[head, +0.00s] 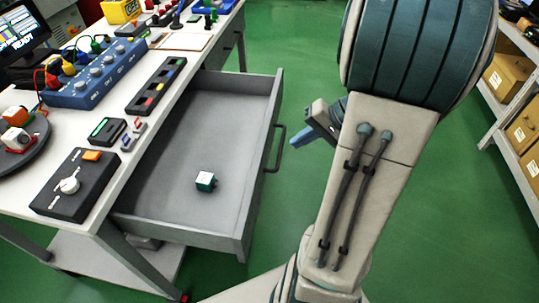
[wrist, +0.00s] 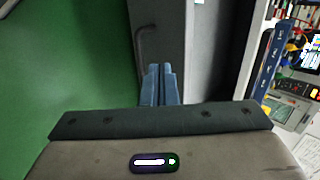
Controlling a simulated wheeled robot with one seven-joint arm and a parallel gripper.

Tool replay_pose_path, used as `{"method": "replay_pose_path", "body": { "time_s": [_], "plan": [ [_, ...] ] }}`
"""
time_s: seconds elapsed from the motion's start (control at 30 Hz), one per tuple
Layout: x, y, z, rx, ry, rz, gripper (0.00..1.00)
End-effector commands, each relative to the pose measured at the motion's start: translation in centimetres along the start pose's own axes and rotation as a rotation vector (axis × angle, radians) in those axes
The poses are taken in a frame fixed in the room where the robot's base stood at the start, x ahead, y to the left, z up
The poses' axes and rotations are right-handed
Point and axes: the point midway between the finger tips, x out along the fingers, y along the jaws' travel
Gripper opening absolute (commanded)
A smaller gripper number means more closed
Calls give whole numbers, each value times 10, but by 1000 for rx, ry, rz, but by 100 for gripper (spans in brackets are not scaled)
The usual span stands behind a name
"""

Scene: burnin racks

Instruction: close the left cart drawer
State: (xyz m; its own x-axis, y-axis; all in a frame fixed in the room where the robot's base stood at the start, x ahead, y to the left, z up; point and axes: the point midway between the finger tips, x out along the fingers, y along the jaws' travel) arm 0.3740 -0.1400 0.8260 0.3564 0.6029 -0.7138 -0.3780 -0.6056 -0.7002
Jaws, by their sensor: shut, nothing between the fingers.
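The grey cart drawer (head: 247,205) stands pulled out from the white-topped cart (head: 213,30) in the head view. The dark bar handle (head: 275,150) is on the drawer's front face. My gripper (head: 293,141) is just right of the handle in the head view, with its blue fingers pointing toward it. In the wrist view my gripper (wrist: 159,70) is shut and empty. The handle (wrist: 142,45) shows just left of the fingertips there, and the drawer front (wrist: 165,25) lies beyond. Whether the fingers touch the drawer is unclear.
The cart top holds a blue knob box (head: 95,75), a black switch box (head: 65,185) and a dark indicator strip (head: 156,86). A shelf with cardboard boxes (head: 503,78) stands at the right. Green floor (head: 290,55) is clear beyond the drawer.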

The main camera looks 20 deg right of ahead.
Motion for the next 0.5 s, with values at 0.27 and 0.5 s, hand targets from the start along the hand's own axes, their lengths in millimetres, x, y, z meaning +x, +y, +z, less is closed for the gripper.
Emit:
{"method": "replay_pose_path", "body": {
  "time_s": [0.27,0.5],
  "plan": [
    [14,22,-14,25,42,-51,0],
    [56,20,-14,26,39,-49,0]
  ]
}}
